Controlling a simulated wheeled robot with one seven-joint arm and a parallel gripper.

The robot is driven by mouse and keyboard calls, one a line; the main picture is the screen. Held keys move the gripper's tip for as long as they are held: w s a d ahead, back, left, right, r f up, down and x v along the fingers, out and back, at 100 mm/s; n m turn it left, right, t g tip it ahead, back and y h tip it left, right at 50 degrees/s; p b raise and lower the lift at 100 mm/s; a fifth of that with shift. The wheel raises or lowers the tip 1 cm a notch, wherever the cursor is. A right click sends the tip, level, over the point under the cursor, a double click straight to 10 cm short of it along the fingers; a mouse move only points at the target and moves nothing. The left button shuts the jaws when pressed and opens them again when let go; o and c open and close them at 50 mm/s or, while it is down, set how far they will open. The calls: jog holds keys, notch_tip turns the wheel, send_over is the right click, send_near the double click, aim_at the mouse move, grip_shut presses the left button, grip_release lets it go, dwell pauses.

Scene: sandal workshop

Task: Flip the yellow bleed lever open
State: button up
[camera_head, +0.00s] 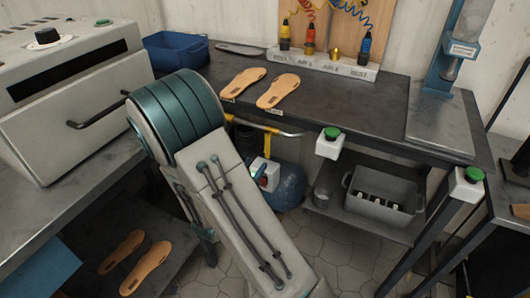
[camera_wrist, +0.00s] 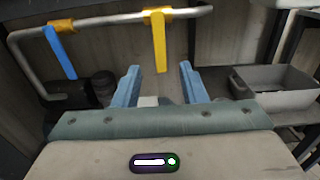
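The yellow lever (camera_wrist: 159,42) hangs straight down from a yellow collar on a metal pipe (camera_wrist: 110,22) in the wrist view. It is roughly crosswise to the pipe. In the head view the lever (camera_head: 267,146) shows small, just right of my arm. My gripper (camera_wrist: 158,78) has its two blue fingers spread apart with nothing held between them. In the picture the lever's lower tip lies above and between the fingertips; I see no contact. My gripper is largely hidden behind my arm in the head view.
A blue lever (camera_wrist: 62,52) hangs from the same pipe to the left. A grey bin (camera_wrist: 275,90) stands on a shelf at right. In the head view a blue tank (camera_head: 288,186) sits under the dark bench (camera_head: 345,98), which carries two tan soles (camera_head: 278,90).

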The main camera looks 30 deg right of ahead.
aim_at(267, 149)
jog(key=x, duration=0.8)
jog(key=shift+a, duration=0.1)
grip_shut()
